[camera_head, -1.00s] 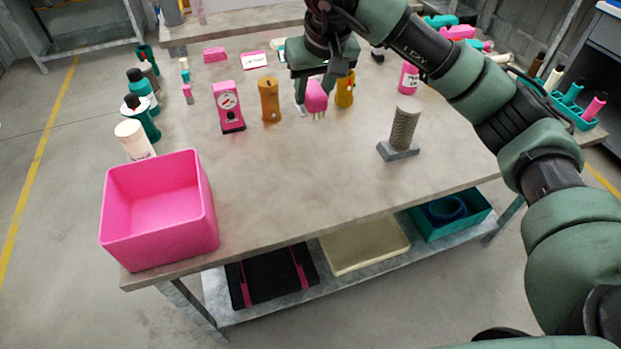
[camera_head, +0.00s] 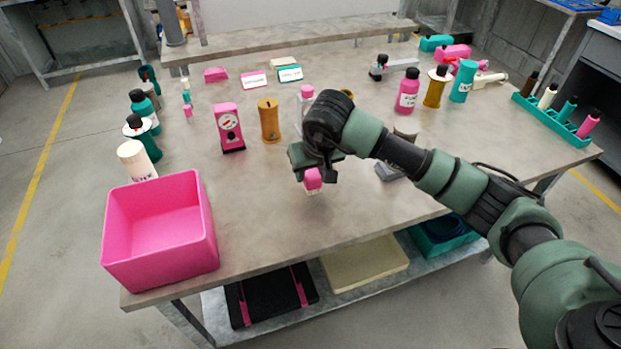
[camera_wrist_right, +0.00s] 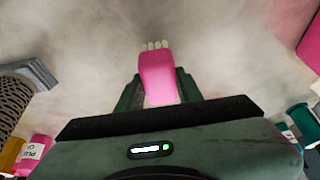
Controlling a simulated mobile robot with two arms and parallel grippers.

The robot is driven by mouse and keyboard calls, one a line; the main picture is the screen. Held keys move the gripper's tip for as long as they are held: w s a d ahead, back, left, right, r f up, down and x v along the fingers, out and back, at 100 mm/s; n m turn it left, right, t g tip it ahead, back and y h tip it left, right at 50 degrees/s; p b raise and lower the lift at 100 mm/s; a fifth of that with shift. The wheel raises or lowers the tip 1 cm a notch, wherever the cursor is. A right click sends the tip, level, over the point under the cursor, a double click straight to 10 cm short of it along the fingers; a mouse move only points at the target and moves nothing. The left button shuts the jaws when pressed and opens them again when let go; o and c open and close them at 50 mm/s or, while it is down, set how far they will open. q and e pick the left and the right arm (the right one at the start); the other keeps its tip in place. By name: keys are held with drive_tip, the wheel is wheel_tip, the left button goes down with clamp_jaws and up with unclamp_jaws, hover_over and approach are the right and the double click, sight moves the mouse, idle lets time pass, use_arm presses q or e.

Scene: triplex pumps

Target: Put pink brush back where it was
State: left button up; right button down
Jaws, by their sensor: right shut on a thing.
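The pink brush (camera_head: 313,180) is held in my right gripper (camera_head: 315,172), over the middle of the table near its front half. In the right wrist view the brush (camera_wrist_right: 157,78) sits between the two green fingers of the gripper (camera_wrist_right: 158,92), with its pale bristles pointing away from the palm. The gripper is shut on its pink body. I cannot tell how far the bristles are above the table. My left gripper is not in view.
A pink bin (camera_head: 160,230) stands at the table's front left corner. A pink gauge (camera_head: 229,128) and a brown bottle (camera_head: 268,120) stand behind the gripper. A grey-based mesh cylinder (camera_head: 391,170) is partly hidden by my arm. A teal rack (camera_head: 555,121) is at right. The front middle is clear.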

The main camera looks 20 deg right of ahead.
wheel_tip(320, 180, down, 3)
drive_tip(key=shift+r, duration=0.2)
drive_tip(key=shift+f, duration=0.25)
drive_tip(key=c, duration=0.9)
unclamp_jaws()
drive_tip(key=shift+r, duration=0.35)
drive_tip(key=v, duration=1.1)
drive_tip(key=shift+s+r+b, duration=0.2)
drive_tip(key=shift+r+b, duration=0.05)
drive_tip(key=shift+b, duration=0.1)
